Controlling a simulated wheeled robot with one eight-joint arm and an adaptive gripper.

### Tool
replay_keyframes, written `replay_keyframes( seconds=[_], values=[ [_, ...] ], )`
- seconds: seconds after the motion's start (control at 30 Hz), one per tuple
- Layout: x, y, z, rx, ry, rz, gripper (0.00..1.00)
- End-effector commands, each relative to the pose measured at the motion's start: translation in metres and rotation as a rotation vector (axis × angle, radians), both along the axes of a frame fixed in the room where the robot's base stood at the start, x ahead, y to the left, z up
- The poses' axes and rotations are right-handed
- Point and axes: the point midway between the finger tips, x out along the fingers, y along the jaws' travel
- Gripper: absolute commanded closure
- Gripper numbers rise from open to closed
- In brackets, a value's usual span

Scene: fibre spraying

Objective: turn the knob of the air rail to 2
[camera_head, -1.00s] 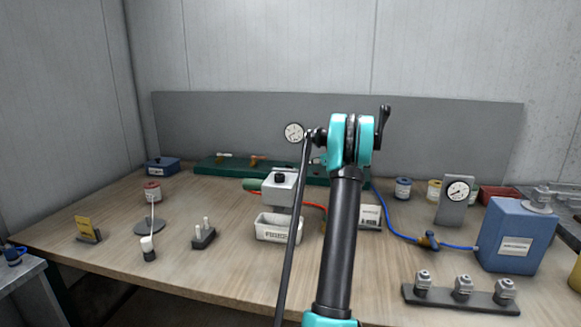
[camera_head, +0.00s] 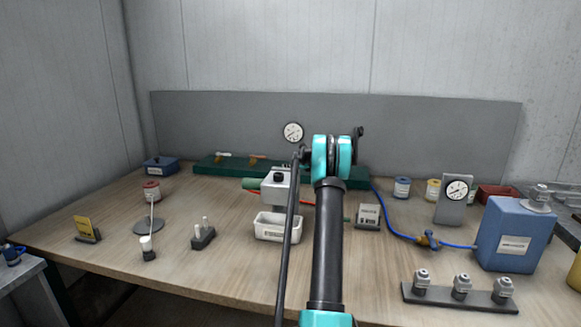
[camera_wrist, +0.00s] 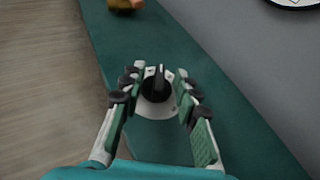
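The air rail (camera_head: 205,166) is a long green bar at the back of the table. It also fills the middle of the wrist view (camera_wrist: 105,50). Its black knob (camera_wrist: 157,86) sits on a pale dial plate (camera_wrist: 147,73); the dial marks are too small to read. My gripper (camera_wrist: 158,88) is open, with one finger on each side of the knob and small gaps visible beside it. In the head view my own arm hides the knob and gripper. A round gauge (camera_head: 292,132) stands above the rail.
An orange-brown valve handle (camera_wrist: 125,4) sits farther along the rail in the wrist view. A grey back panel (camera_head: 430,125) rises behind the rail. A grey device (camera_head: 279,186) and a white tray (camera_head: 272,225) stand left of my arm.

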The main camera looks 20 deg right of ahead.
Motion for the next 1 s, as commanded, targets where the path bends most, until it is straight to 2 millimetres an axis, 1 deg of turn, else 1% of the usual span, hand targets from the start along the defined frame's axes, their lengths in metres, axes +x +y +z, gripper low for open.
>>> replay_keyframes(
  seconds=[0.13,0.3,0.4,0.67,0.77,1.0],
  values=[
    [-0.0002,-0.0001,0.0,0.0,0.0,0.0,0.69],
    [-0.0003,0.0,0.0,0.0,0.0,0.0,0.9],
    [-0.0004,-0.0001,0.0001,0.0,0.0,0.0,1.0],
    [-0.0001,-0.0007,-0.0002,-0.001,0.001,0.012,1.0],
    [0.0008,-0.0025,-0.0009,0.0,0.002,0.058,1.0],
    [0.0027,-0.0045,-0.0006,0.001,0.001,0.23,1.0]
  ],
)
